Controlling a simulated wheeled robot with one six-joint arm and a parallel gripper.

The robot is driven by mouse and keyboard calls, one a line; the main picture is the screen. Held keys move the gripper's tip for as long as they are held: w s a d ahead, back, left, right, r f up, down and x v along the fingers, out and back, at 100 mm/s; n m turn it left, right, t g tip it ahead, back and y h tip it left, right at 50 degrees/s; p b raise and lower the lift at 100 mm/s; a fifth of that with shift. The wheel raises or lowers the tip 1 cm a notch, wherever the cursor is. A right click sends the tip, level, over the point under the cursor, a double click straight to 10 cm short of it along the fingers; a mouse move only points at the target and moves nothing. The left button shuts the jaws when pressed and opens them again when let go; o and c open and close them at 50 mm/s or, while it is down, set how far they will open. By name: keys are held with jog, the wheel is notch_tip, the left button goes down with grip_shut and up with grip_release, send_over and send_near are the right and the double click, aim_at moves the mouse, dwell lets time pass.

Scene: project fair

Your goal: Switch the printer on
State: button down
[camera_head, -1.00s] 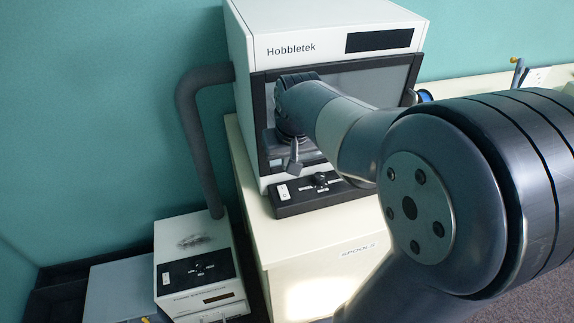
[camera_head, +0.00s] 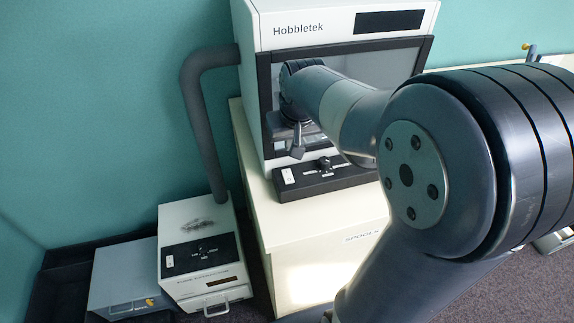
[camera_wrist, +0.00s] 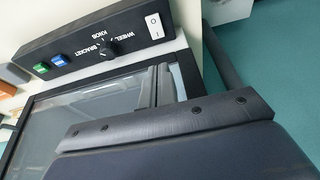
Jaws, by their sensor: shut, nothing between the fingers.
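The printer (camera_head: 290,13) is a white cabinet marked Hobbletek, with a dark-framed window and a dark display. Its black control panel (camera_head: 330,184) juts out below the window. A white rocker switch (camera_head: 288,176) is at the panel's left end; it also shows in the wrist view (camera_wrist: 153,25). I cannot tell which way it is set. A black knob (camera_wrist: 107,46), a blue button (camera_wrist: 59,61) and a green button (camera_wrist: 41,68) share the panel. My gripper (camera_head: 297,153) is shut and empty, in front of the window, just above the switch and apart from it.
The printer stands on a cream cabinet (camera_head: 300,240). A grey hose (camera_head: 200,125) runs from it to a white unit (camera_head: 190,211) with a black panel, lower left. A grey-blue box (camera_head: 115,275) lies beside that. Teal walls close off the back and left.

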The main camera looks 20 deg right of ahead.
aim_at(286, 173)
jog(key=x, duration=0.4)
jog(key=p+x, duration=0.1)
jog(key=x, duration=0.3)
jog(key=s+x, duration=0.1)
jog(key=x, duration=0.3)
jog(key=shift+w+f, duration=0.1)
jog(key=shift+f, duration=0.15)
jog(key=shift+p, duration=0.3)
jog(key=shift+w, duration=0.1)
jog(key=shift+f+g, duration=0.25)
jog(key=shift+g, duration=0.05)
jog(key=shift+s, duration=0.85)
